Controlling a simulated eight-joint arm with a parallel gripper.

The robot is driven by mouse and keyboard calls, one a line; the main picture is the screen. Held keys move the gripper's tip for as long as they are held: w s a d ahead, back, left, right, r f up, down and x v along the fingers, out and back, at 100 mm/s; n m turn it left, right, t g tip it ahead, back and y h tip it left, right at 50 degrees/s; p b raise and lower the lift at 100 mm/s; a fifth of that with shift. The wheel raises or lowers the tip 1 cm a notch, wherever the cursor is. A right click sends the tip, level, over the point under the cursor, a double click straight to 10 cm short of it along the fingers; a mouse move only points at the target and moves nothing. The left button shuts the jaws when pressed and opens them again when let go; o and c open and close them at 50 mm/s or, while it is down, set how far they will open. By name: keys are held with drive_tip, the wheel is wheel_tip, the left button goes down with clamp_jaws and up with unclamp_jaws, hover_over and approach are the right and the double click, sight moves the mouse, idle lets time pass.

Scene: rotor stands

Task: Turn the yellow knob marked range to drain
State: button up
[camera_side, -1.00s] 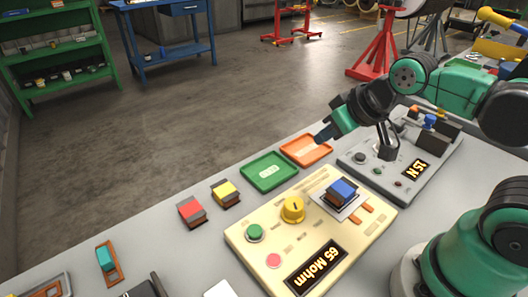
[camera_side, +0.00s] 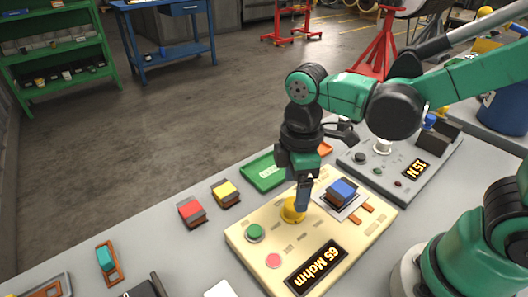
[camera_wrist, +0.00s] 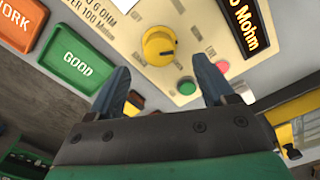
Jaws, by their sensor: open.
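The yellow knob (camera_side: 291,212) sits on the cream meter panel (camera_side: 262,240), whose display reads 65 Mohm. In the wrist view the knob (camera_wrist: 159,46) is round with a raised bar grip, just beyond and between my fingers. My gripper (camera_side: 302,205) points down over the knob in the side view and partly hides it. In the wrist view my gripper (camera_wrist: 164,80) is open with nothing between its blue fingers. The knob's range and drain markings are too small or hidden to read.
A green button (camera_side: 254,232), a pink button (camera_side: 273,260) and a blue-topped block (camera_side: 341,192) are on the panel near the knob. The green GOOD tray (camera_side: 262,172) lies behind. Red (camera_side: 191,210) and yellow (camera_side: 225,192) blocks stand left. A grey 15 N device (camera_side: 384,166) stands right.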

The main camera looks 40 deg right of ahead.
sight(293, 208)
drive_tip(key=shift+f, duration=2.2)
clamp_jaws()
drive_tip(key=shift+m, duration=0.3)
drive_tip(key=m, duration=0.5)
drive_tip(key=shift+m, duration=0.3)
drive_tip(key=m, duration=0.5)
drive_tip(key=shift+m, duration=0.3)
